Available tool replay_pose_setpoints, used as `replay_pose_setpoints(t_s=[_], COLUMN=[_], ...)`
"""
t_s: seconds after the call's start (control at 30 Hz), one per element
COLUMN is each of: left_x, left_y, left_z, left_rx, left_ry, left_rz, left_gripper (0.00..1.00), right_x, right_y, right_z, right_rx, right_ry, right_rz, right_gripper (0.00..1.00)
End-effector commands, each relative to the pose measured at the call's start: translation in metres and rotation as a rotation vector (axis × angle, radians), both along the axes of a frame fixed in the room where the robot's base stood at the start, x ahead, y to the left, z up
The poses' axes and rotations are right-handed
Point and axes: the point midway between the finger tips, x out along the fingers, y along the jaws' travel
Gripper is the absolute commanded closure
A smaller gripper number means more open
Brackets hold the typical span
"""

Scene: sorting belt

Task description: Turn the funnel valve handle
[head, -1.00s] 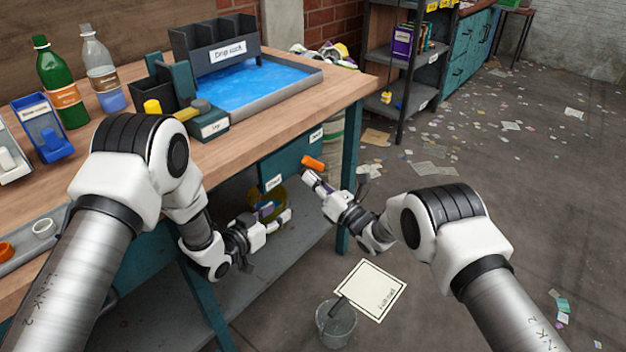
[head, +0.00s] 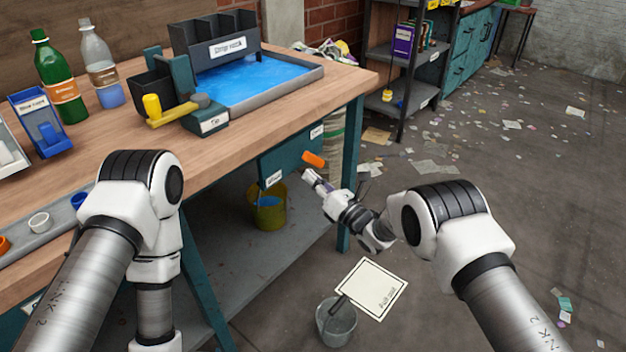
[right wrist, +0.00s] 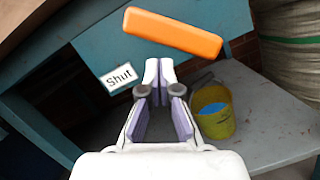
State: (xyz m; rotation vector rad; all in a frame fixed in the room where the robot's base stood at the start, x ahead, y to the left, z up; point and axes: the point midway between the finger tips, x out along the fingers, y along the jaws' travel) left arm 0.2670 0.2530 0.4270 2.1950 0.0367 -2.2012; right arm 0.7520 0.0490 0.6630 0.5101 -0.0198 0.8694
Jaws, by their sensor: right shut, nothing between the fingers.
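The orange valve handle (head: 313,159) sticks out in front of the teal panel (head: 290,158) under the bench. In the right wrist view the handle (right wrist: 172,32) is a bar lying nearly across, its right end lower. A label reading "Shut" (right wrist: 118,77) is on the panel to its lower left. My right gripper (head: 308,174) is shut and empty, its tips just below the handle in the picture. In the right wrist view the tips (right wrist: 160,68) also show below the bar; I cannot tell whether they touch it. My left gripper is out of view; only its arm shows.
A yellow bucket (head: 270,214) with something blue inside stands on the lower shelf. A bench leg (head: 352,170) is close to my right gripper. A blue-filled tray (head: 318,71) sits on the bench top. A clear bucket (head: 336,328) and a sign (head: 371,288) are on the floor.

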Motion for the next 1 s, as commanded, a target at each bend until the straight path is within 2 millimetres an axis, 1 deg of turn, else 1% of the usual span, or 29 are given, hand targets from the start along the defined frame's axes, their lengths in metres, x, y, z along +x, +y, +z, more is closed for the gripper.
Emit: replay_pose_setpoints(t_s=[0.07,0.17,0.27,0.5,0.6,0.73,1.0], left_x=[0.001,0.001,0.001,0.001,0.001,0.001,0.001], left_y=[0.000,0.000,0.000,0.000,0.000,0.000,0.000], left_z=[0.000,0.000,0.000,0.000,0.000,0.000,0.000], left_rx=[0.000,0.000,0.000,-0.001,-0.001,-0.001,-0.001], left_ry=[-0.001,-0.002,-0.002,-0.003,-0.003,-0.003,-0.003], left_rz=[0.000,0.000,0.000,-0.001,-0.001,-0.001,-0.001], left_gripper=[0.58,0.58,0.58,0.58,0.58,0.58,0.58], right_x=[-0.001,-0.006,-0.019,-0.059,-0.070,-0.078,-0.078], right_y=[-0.001,-0.008,-0.022,-0.067,-0.080,-0.087,-0.087], right_z=[0.000,-0.002,-0.007,-0.021,-0.024,-0.027,-0.027], right_rx=[0.000,-0.001,-0.001,-0.001,0.000,0.000,0.000], right_ry=[0.000,0.001,0.004,0.005,0.002,0.001,0.000], right_rz=[0.000,0.000,-0.001,-0.003,-0.002,-0.001,0.000], right_gripper=[1.00,1.00,1.00,1.00,1.00,1.00,1.00])
